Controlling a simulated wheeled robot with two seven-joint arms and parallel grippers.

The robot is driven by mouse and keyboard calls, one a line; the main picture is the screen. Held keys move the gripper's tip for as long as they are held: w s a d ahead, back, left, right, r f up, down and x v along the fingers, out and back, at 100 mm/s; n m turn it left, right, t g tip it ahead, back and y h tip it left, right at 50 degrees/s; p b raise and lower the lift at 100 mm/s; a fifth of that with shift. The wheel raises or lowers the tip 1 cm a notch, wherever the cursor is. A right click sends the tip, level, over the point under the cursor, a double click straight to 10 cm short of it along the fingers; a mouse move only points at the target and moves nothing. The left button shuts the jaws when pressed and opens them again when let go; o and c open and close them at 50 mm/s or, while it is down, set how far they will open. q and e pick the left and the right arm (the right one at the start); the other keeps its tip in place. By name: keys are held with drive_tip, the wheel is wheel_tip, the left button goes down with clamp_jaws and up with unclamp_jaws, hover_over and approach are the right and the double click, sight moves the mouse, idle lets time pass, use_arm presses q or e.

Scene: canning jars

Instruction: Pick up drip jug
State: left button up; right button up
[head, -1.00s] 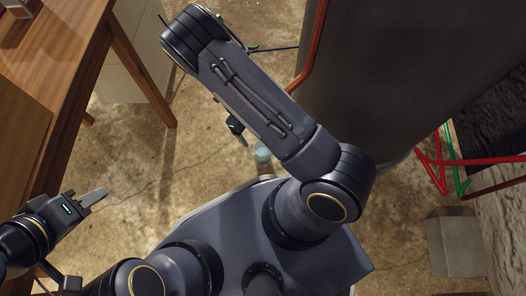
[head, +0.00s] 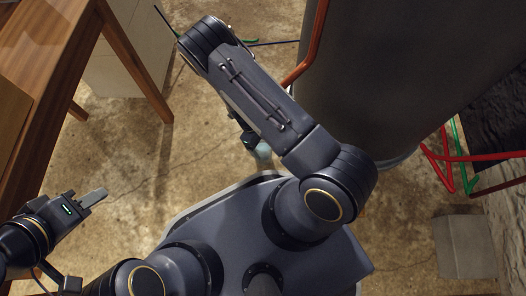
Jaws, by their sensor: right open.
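A small pale blue-green vessel (head: 264,151), likely the drip jug, stands on the concrete floor just in front of my base. It is small in the head view and partly covered by my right arm. My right gripper (head: 255,147) is right at its left side, mostly hidden under the arm; it is open, and I cannot tell whether its fingers touch the vessel. My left gripper (head: 96,195) is at the left, over bare floor and far from the vessel. Its fingers are seen edge-on, so their gap does not show.
A wooden table (head: 62,62) stands at the left, with a pale block (head: 125,75) behind its leg. A big dark cylinder (head: 390,80) with an orange pipe (head: 312,50) fills the upper right. A grey block (head: 464,248) and red tubes (head: 440,165) lie right.

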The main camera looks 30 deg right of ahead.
drive_tip(key=c, duration=1.7)
drive_tip(key=shift+r, duration=0.1)
